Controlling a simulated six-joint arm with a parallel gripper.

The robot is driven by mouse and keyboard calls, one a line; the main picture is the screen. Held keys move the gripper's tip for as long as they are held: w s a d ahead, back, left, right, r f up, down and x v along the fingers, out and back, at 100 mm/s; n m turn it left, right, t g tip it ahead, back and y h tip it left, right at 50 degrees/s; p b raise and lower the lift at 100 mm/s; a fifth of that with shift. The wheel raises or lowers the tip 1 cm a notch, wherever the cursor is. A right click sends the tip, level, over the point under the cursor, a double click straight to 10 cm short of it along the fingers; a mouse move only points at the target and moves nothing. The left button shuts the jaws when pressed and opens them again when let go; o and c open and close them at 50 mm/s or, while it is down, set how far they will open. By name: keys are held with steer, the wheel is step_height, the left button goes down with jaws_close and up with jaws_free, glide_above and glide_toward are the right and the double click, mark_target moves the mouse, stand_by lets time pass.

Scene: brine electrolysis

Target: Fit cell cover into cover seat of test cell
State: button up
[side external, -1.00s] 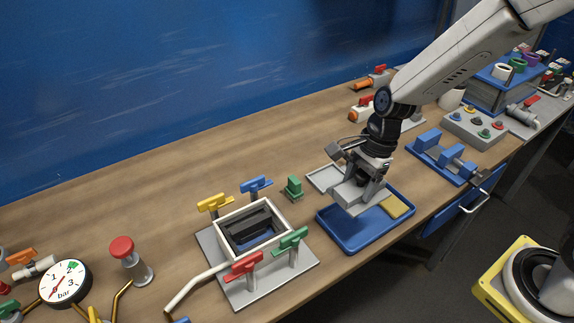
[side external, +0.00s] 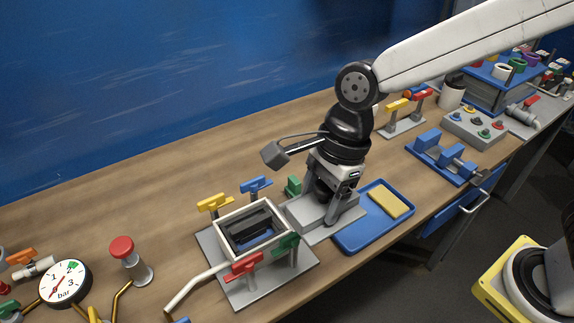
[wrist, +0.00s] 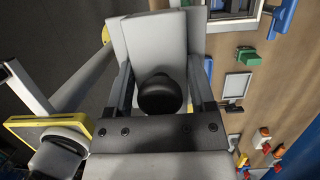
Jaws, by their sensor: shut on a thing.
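My gripper (side external: 332,200) points down and is shut on the cell cover (side external: 302,210), a light grey slab. In the wrist view the cover (wrist: 148,45) lies between the two fingers, with a round black knob (wrist: 160,95) in the middle. The cover is just right of the test cell (side external: 224,243), near its right clamps, and appears raised. The test cell is a white-rimmed open box with dark plates inside, on a grey base. Its rim is partly visible at the top of the wrist view (wrist: 260,14). The cover's underside is hidden.
Clamps with yellow (side external: 214,202), blue (side external: 256,184), red (side external: 244,266) and green (side external: 287,243) handles stand around the cell. A green block (side external: 293,186) is behind the cover. A blue tray (side external: 366,246) with a yellow pad (side external: 385,201) lies to the right. A hose leaves the cell's left front.

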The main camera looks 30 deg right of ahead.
steer(key=w+a+f, duration=0.4)
steer(key=w+a, duration=0.1)
steer(key=w, duration=0.3)
glide_above(246, 225)
steer(key=shift+s+d+f, duration=0.1)
steer(key=shift+d+f, duration=0.05)
steer(key=shift+f, duration=0.75)
steer(key=shift+s+d+f, duration=0.1)
steer(key=shift+d+f, duration=0.05)
steer(key=shift+f, duration=0.7)
steer(key=shift+d+f, duration=0.15)
steer(key=shift+f, duration=0.75)
steer(key=shift+w+a+f, duration=0.15)
steer(key=shift+w+f, duration=0.1)
steer(key=shift+f, duration=1.55)
steer(key=shift+f, duration=0.1)
